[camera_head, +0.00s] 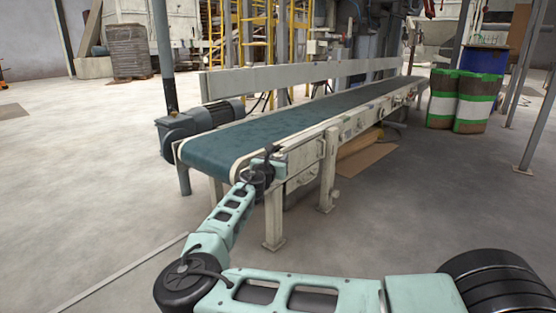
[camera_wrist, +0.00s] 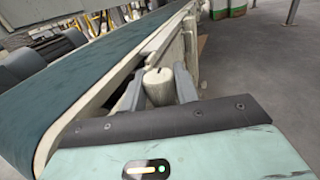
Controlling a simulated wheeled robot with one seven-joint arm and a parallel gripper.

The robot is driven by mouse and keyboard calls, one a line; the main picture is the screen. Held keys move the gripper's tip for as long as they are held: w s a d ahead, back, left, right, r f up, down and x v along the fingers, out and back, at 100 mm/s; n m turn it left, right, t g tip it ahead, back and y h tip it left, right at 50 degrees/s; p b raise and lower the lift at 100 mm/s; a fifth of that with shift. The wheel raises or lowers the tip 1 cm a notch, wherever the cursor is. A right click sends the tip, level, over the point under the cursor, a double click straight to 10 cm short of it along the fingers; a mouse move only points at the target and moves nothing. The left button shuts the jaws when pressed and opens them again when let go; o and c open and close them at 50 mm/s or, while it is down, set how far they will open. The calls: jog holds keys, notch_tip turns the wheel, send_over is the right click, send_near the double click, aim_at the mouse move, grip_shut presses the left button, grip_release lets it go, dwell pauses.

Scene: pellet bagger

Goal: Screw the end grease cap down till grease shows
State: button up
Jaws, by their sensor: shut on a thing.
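The end grease cap (camera_wrist: 159,90) is a pale, worn cylinder with a small dark mark on its top, at the side of the conveyor's near end. My gripper (camera_wrist: 160,79) has one grey finger on each side of the cap and is shut on it. In the head view my gripper (camera_head: 276,161) is at the near end of the conveyor frame (camera_head: 305,153), and the cap is hidden there by my wrist. No grease can be made out around the cap; its base is hidden in the wrist view.
The green conveyor belt (camera_head: 290,118) runs away to the right, with a grey motor (camera_head: 190,125) on its far side. Frame legs (camera_head: 274,220) stand close to my arm. Striped drums (camera_head: 475,105) and a post (camera_head: 535,125) are at the right.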

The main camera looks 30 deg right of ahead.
jog(key=o, duration=1)
jog(key=shift+c, duration=0.2)
jog(key=p+v, duration=0.7)
jog(key=v, duration=1)
jog(key=shift+s+a, duration=0.1)
jog(key=shift+s, duration=0.05)
